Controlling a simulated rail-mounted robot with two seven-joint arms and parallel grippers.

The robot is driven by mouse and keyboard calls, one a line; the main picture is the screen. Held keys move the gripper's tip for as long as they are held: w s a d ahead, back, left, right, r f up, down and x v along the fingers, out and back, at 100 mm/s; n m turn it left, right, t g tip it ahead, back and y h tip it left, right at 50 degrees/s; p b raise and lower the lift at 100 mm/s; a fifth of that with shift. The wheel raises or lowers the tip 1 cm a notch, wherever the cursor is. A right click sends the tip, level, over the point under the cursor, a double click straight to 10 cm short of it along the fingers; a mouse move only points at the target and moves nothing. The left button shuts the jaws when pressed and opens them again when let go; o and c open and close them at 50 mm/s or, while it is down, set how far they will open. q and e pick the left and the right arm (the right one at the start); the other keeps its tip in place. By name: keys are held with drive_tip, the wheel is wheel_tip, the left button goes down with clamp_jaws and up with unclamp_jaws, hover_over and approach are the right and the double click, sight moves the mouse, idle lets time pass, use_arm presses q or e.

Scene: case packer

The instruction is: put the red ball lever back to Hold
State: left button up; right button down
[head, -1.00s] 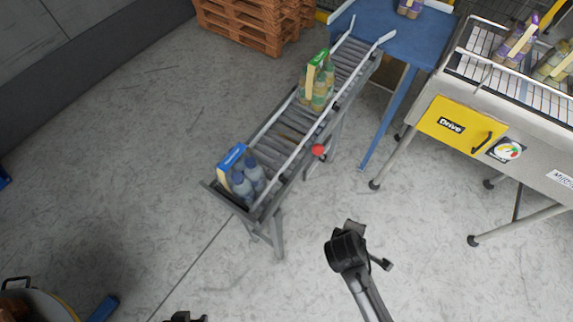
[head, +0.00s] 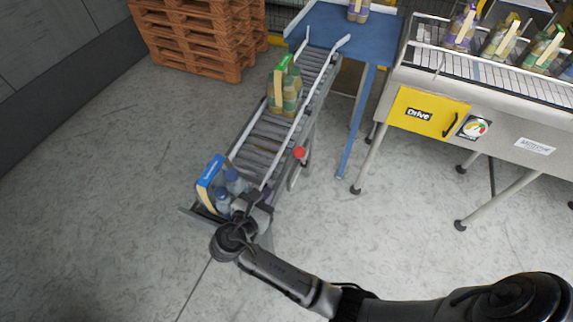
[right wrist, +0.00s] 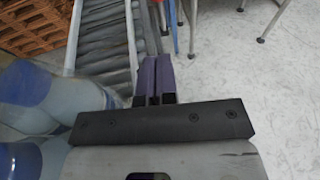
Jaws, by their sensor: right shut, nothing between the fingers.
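The red ball lever (head: 299,153) sits on the right side of the sloping roller conveyor (head: 248,150), near its middle. Its ball is at the upper end of a short grey arm. My right gripper (head: 266,197) is at the lower end of the conveyor, beside the blue-labelled bottle pack (head: 211,184), below and left of the ball and apart from it. In the right wrist view its purple fingers (right wrist: 154,78) are together and empty, pointing up along the conveyor's side rail. A small red spot shows beyond them. No Hold marking is readable. My left gripper is out of view.
A green-labelled bottle pack (head: 284,88) stands higher on the rollers. A blue table (head: 345,38) adjoins the conveyor's top end. The machine with the yellow Drive panel (head: 427,112) stands to the right. The floor between them is clear.

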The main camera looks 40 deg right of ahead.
drive_tip(key=r+p+x, duration=0.1)
drive_tip(key=x, duration=1.2)
drive_tip(key=shift+w+d+p, duration=0.2)
drive_tip(key=shift+d+p, duration=0.15)
drive_tip(key=shift+d, duration=0.15)
drive_tip(key=shift+r, duration=0.1)
